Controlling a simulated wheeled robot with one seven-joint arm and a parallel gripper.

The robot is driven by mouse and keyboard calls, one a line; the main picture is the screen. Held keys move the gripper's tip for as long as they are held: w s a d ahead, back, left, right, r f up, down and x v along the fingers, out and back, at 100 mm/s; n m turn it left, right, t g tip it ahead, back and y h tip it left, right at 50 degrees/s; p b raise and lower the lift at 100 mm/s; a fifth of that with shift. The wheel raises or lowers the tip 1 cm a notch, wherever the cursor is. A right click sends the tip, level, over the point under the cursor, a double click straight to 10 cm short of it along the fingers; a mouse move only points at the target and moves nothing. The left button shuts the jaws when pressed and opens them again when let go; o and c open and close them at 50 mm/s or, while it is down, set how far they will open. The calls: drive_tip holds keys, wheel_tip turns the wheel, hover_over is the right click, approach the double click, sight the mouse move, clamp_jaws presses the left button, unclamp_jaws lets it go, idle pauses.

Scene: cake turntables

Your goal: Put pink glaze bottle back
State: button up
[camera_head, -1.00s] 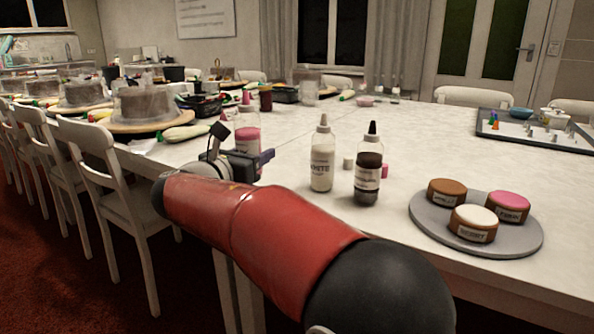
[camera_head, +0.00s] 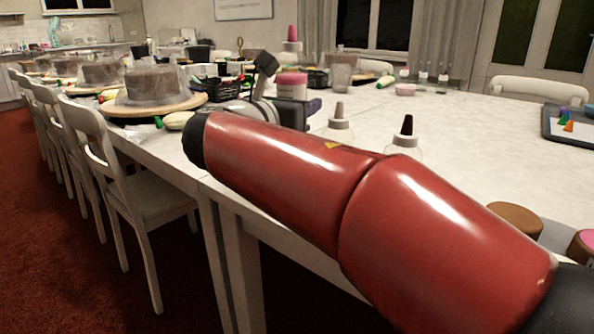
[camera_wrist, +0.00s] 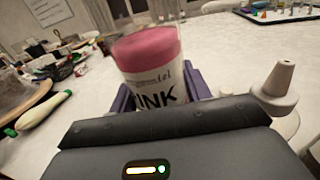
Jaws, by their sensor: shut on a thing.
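The pink glaze bottle (camera_head: 292,79) is clear with pink glaze inside and a pink tip, and stands roughly upright in my gripper (camera_head: 291,106). In the wrist view the bottle (camera_wrist: 150,62) sits between the purple fingers, with part of a label reading "INK"; its top is out of that view. My gripper is shut on it and appears to hold it above the table. The white glaze bottle (camera_head: 338,123) and the dark glaze bottle (camera_head: 406,141) stand to the right, their lower parts hidden by my red arm. The white bottle's nozzle (camera_wrist: 277,84) shows close at right in the wrist view.
The long white table (camera_head: 470,140) has free room at right. Small cakes, one brown (camera_head: 515,217) and one pink (camera_head: 584,243), sit at lower right. A covered cake on a turntable (camera_head: 150,109), a black basket (camera_head: 318,80) and a tray (camera_head: 570,128) stand farther off. Chairs (camera_head: 110,160) line the left edge.

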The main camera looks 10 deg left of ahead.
wheel_tip(320, 180, down, 11)
drive_tip(key=shift+r+b, duration=0.1)
drive_tip(key=shift+b, duration=1.15)
drive_tip(key=shift+r, duration=0.1)
drive_tip(key=o, duration=0.7)
drive_tip(key=shift+s, duration=0.1)
drive_tip(key=v, duration=1.1)
drive_tip(key=shift+s+a+p, duration=0.15)
drive_tip(key=shift+s+p, duration=0.2)
drive_tip(key=shift+p, duration=0.05)
